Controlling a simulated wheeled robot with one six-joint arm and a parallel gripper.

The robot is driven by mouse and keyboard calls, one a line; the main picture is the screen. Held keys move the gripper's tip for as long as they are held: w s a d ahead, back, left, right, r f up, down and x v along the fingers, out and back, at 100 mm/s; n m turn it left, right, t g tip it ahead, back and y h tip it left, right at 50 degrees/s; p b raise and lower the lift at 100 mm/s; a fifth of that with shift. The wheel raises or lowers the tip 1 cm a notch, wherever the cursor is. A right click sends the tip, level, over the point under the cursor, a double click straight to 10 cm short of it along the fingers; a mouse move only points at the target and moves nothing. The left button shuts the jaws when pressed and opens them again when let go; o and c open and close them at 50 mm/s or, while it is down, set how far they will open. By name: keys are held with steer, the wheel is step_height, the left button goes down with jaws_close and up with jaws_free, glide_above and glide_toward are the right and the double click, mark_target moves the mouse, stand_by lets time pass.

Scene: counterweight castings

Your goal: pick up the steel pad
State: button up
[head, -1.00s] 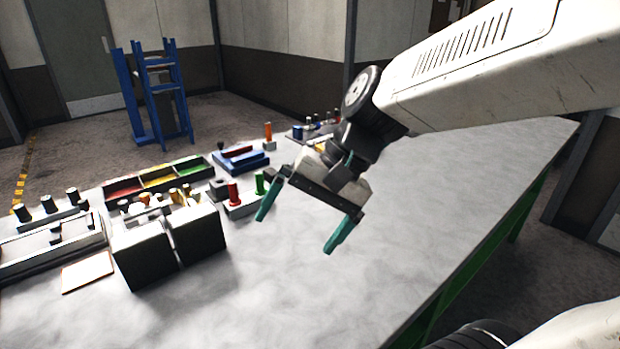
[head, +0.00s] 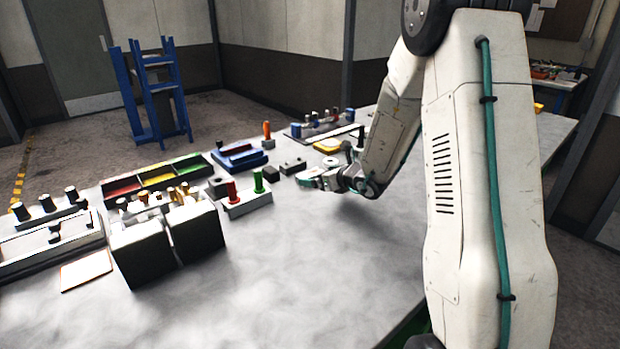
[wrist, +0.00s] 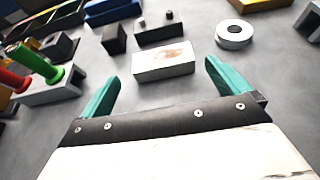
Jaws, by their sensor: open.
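A pale grey steel block with a brownish patch on top, which I take as the steel pad (wrist: 150,71), lies flat on the table in the wrist view. My gripper (wrist: 161,72) is open, with its teal fingers at the near left and near right of the block. The gap between them is empty as far as I can see, and I cannot tell how high the fingers are above the table. In the head view my gripper (head: 322,179) is low over the middle of the table, and the pad is hard to tell apart from it.
A dark block with two small pegs (wrist: 160,32) and a small dark block (wrist: 114,39) lie beyond the pad. A steel ring (wrist: 234,35) lies to its right. A block with red and green handles (head: 248,205) stands to the left. The table front is clear.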

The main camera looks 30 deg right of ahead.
mark_target(311, 173)
steer(key=x, duration=0.6)
steer(key=shift+w+d+r, duration=0.1)
steer(key=shift+w+d, duration=0.05)
steer(key=shift+d, duration=0.05)
steer(key=c, duration=1.3)
steer(key=shift+r, duration=0.15)
